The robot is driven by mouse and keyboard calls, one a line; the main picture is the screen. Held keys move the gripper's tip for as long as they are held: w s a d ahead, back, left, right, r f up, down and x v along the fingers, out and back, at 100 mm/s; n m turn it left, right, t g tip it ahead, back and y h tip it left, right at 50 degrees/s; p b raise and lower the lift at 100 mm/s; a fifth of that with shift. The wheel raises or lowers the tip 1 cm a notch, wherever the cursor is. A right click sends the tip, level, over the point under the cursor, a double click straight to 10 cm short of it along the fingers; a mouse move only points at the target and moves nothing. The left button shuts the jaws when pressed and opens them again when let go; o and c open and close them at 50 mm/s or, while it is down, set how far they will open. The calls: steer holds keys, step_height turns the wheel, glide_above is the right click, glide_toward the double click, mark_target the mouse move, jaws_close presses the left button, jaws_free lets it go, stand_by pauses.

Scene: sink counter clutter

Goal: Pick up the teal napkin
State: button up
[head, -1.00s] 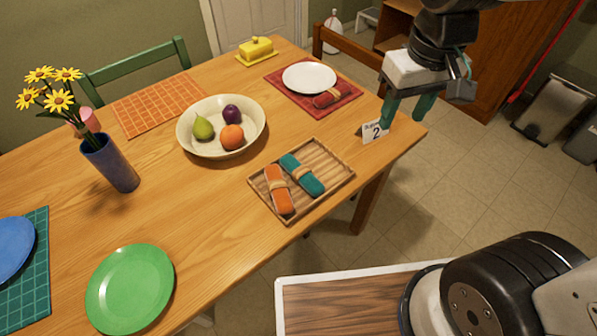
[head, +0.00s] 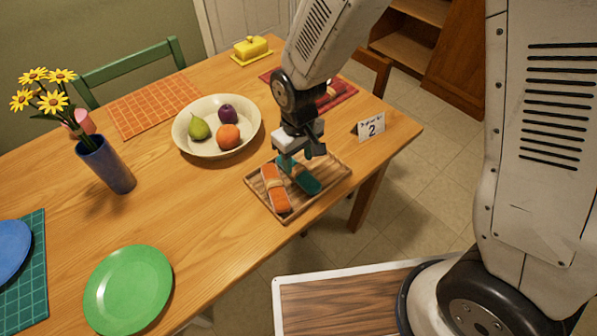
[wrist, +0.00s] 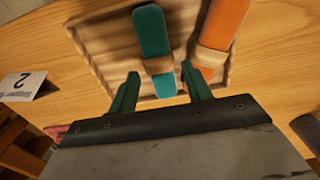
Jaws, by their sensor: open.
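The teal napkin (head: 309,183) is rolled with a tan band and lies on the wooden tray (head: 336,174), to the right of the orange napkin (head: 277,196). My gripper (head: 289,163) is just above the tray, pointing down, and covers part of the teal napkin in the head view. In the wrist view my green fingers are apart and empty (wrist: 160,73), and the banded part and near end of the teal napkin (wrist: 151,35) show between and beyond the tips. The right finger overlaps the gap beside the orange napkin (wrist: 222,28). I cannot tell whether a finger touches anything.
A cream bowl (head: 185,142) with fruit stands behind and left of the tray. A number 2 card (head: 371,127) stands to the right. A green plate (head: 128,290) and a blue vase (head: 107,165) are at the left. Bare table lies left of the tray.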

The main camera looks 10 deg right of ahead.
mark_target(298, 169)
steer(key=f, duration=0.4)
steer(key=shift+w+f, duration=0.3)
steer(key=c, duration=0.8)
steer(key=shift+o, duration=0.2)
